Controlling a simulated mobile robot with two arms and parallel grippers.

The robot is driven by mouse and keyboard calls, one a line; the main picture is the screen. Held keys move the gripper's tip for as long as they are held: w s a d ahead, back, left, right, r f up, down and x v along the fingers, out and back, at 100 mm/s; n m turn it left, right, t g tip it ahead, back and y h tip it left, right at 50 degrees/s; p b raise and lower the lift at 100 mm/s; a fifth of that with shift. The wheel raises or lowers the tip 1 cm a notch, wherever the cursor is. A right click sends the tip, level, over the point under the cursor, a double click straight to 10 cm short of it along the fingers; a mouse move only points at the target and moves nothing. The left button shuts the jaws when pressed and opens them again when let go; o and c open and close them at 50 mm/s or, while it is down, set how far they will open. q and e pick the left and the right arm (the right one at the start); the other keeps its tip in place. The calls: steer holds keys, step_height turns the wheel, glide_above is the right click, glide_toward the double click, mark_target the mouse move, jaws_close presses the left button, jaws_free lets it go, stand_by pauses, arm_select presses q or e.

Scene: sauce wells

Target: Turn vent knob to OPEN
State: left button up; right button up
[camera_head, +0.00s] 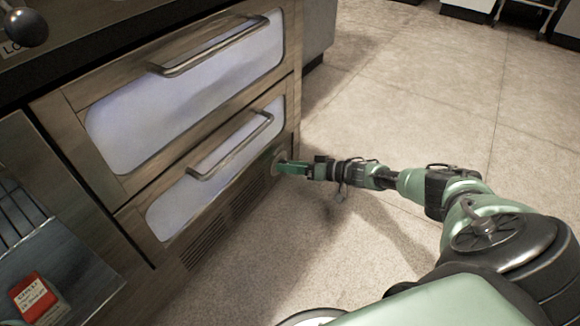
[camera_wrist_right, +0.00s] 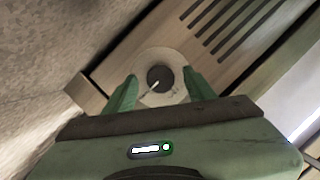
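The vent knob (camera_wrist_right: 159,78) is a small dark round knob with a white pointer line, set on a pale round plate (camera_wrist_right: 152,97). The pointer aims toward the lower left in the right wrist view; the plate's lettering is too small to read. My right gripper (camera_wrist_right: 160,90) is open, with one green finger on each side of the knob and a gap to it on both sides. In the head view my right gripper (camera_head: 283,168) reaches the low right end of the cabinet front, where the plate shows partly behind it. My left gripper is not in view.
Slatted vents (camera_wrist_right: 232,25) lie beside the knob along the cabinet base. Above are two drawers with bar handles (camera_head: 232,146) and pale panels. A red box (camera_head: 34,297) sits at the lower left. The tiled floor (camera_head: 400,90) to the right is clear.

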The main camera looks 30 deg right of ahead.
steer(key=p+v, duration=0.4)
steer(key=v, duration=0.3)
steer(key=shift+s+d, duration=0.2)
steer(key=shift+s, duration=0.1)
stand_by(0.4)
